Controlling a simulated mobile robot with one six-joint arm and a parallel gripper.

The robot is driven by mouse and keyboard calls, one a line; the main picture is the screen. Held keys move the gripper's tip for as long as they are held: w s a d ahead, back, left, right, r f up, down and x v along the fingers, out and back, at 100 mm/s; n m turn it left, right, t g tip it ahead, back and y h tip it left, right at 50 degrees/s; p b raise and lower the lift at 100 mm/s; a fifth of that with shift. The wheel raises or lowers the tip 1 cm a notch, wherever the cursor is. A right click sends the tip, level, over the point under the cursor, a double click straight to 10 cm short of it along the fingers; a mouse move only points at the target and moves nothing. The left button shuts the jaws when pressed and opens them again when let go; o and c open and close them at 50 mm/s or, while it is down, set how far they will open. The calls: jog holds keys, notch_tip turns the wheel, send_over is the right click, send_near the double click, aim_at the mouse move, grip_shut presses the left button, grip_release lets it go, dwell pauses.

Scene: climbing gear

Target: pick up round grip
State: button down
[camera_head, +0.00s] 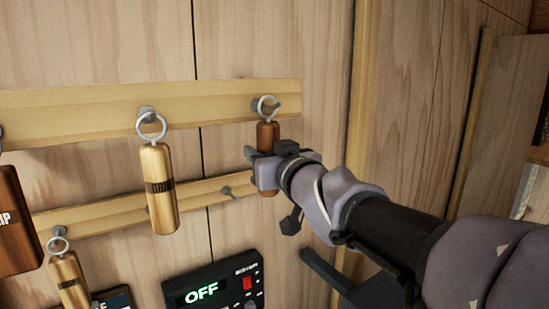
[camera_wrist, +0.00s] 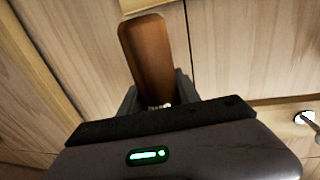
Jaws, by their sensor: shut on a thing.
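The round grip (camera_head: 268,134) is a dark reddish-brown wooden cylinder with a metal ring on top. In the head view its ring (camera_head: 267,107) is around a peg at the right end of the upper wooden rail. My gripper (camera_head: 266,172) is shut on the cylinder, around its middle; the fingers hide part of it. The lower end shows just below the gripper. In the wrist view the brown grip (camera_wrist: 151,55) stands out between the fingers; the fingertips are partly hidden by the gripper body.
The upper rail (camera_head: 218,101) and lower rail (camera_head: 110,212) run along the plank wall. A lighter wooden grip (camera_head: 158,190) hangs to the left, another (camera_head: 70,280) lower left. A brown block (camera_head: 15,225) is at the left edge. A black box reading OFF (camera_head: 214,287) is below.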

jog(key=p+v, duration=0.2)
jog(key=v, duration=1.6)
jog(key=shift+r, duration=0.15)
